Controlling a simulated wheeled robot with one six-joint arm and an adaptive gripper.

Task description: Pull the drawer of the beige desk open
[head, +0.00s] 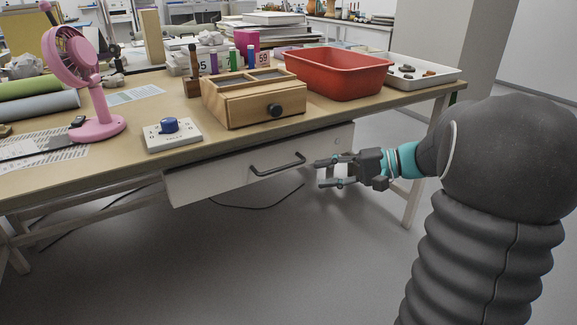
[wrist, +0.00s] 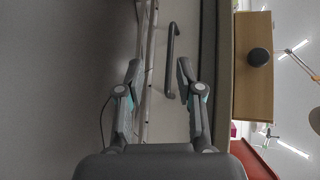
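The beige desk (head: 60,177) has a pale drawer (head: 215,178) under its top, and the drawer looks shut. A dark bar handle (head: 278,167) sits on the drawer front. It also shows in the wrist view (wrist: 170,60), ahead of the fingertips and between their lines, closer to the right finger. My gripper (head: 320,174) is open and empty, just right of the handle in the head view, with its fingers pointing left. In the wrist view my gripper (wrist: 159,72) has its two fingers well apart. No contact with the handle shows.
On the desktop stand a wooden box with a black knob (head: 255,97), a red tub (head: 338,73), a white tray (head: 425,72), a white device with a blue knob (head: 172,133) and a pink fan (head: 88,80). The floor before the drawer is clear.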

